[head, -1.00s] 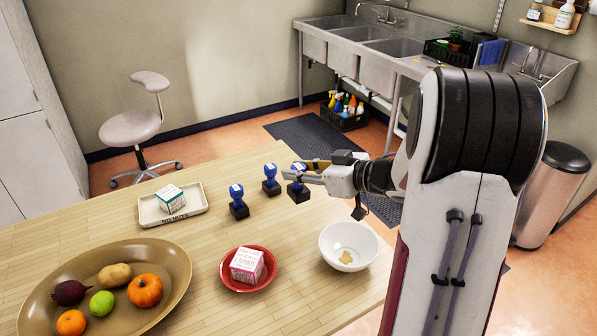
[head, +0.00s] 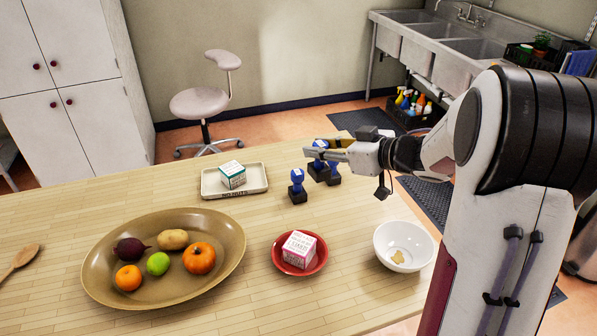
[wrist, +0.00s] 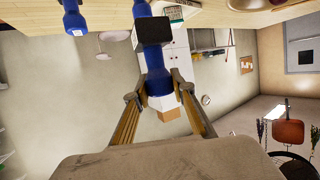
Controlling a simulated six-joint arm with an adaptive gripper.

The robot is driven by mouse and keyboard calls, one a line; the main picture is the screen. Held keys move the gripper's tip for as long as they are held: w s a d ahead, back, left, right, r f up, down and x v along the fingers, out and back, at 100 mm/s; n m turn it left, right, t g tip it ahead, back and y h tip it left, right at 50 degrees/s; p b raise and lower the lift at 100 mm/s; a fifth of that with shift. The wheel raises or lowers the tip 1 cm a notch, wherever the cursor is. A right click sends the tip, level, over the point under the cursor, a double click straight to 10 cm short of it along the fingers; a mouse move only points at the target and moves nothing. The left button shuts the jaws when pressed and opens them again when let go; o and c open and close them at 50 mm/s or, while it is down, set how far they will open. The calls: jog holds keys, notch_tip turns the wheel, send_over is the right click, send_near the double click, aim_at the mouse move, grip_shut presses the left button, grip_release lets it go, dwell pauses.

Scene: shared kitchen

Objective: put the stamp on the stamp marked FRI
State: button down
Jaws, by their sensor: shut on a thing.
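My gripper (head: 309,151) is shut on a blue stamp (wrist: 154,68) with a black base and a white label, held off the table. In the wrist view its base covers part of another blue stamp (wrist: 142,7). In the head view this second stamp (head: 333,176) is just behind and below the held one; I cannot tell whether they touch. A third blue stamp (head: 297,187) stands upright on the table to the left; it also shows in the wrist view (wrist: 74,20). I cannot read which label says FRI.
A tray (head: 262,187) with a teal-lettered box stands left of the stamps. Nearer are a red plate (head: 280,262) with a pink box, a white bowl (head: 384,243) and a large platter (head: 105,285) of produce. A wooden spoon (head: 22,260) lies far left.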

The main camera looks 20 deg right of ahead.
jog(key=w+a+r+m+t+h, duration=0.1)
jog(key=w+a+r+h, duration=0.1)
jog(key=w+r, duration=0.4)
jog(key=shift+w+a+r+m, duration=0.3)
jog(key=shift+w+a+m, duration=0.15)
jog(key=shift+w, duration=0.3)
jog(key=shift+f, duration=0.1)
notch_tip(320, 180, down, 6)
jog(key=shift+f, duration=0.1)
dwell(0.4)
jog(key=shift+f, duration=1.8)
jog(key=shift+f, duration=0.15)
